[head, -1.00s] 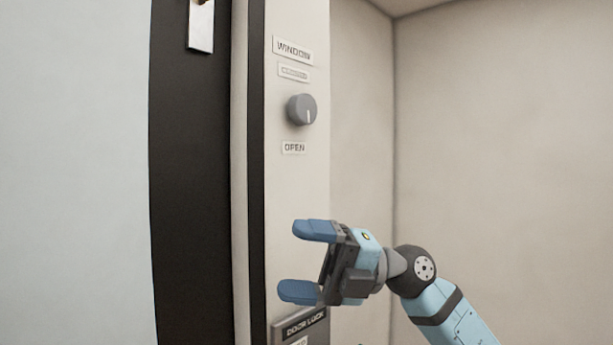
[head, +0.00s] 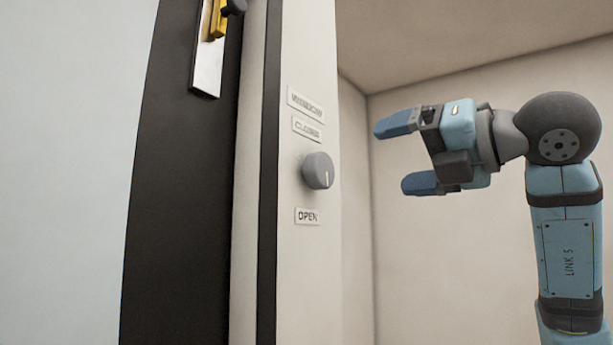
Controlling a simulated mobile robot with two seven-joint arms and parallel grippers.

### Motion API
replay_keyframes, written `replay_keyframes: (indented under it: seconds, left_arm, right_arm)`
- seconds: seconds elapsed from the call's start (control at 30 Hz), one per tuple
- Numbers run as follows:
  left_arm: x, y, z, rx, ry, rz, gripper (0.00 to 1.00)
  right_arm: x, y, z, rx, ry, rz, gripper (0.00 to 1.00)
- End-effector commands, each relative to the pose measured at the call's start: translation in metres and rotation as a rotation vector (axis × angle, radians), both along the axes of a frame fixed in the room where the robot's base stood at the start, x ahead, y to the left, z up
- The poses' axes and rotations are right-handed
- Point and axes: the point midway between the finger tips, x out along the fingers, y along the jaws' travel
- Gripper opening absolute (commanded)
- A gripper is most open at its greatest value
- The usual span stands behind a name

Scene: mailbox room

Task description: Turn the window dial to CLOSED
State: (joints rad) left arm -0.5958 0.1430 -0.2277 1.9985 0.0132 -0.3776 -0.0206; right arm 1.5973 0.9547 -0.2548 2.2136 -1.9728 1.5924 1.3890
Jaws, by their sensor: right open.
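The window dial (head: 318,171) is a round grey knob on a pale vertical panel. Its white mark is on the lower right of its face and points down, on the side of the OPEN label (head: 307,216). The CLOSED label (head: 307,130) is above the dial, under the WINDOW label (head: 305,104). My right gripper (head: 396,156) is to the right of the dial, slightly higher in the picture. Its blue fingers are apart, point left and hold nothing. It does not touch the dial. My left gripper is not in view.
Left of the panel (head: 307,290) is a dark vertical frame (head: 185,180) with a metal plate (head: 209,60) and a yellow and dark latch part (head: 219,20) at the top. A pale surface (head: 70,170) fills the far left. The wall (head: 440,270) behind my arm is bare.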

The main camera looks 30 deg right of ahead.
Motion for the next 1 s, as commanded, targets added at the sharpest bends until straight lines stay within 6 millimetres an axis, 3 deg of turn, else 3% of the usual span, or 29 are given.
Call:
replay_keyframes:
  seconds: [0.17,0.6,0.8,1.0]
  left_arm:
    - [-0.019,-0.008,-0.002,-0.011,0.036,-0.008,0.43]
    - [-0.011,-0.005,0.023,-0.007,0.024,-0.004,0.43]
    - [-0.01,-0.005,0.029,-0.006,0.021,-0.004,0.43]
    - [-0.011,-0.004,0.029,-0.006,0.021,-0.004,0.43]
  right_arm:
    - [0.026,0.008,0.001,-0.002,0.006,0.004,0.87]
    - [0.11,0.033,0.001,-0.003,0.006,0.005,0.87]
    - [0.127,0.038,0.0,-0.003,0.005,0.004,0.87]
    - [0.13,0.039,-0.001,-0.002,0.003,0.004,0.87]
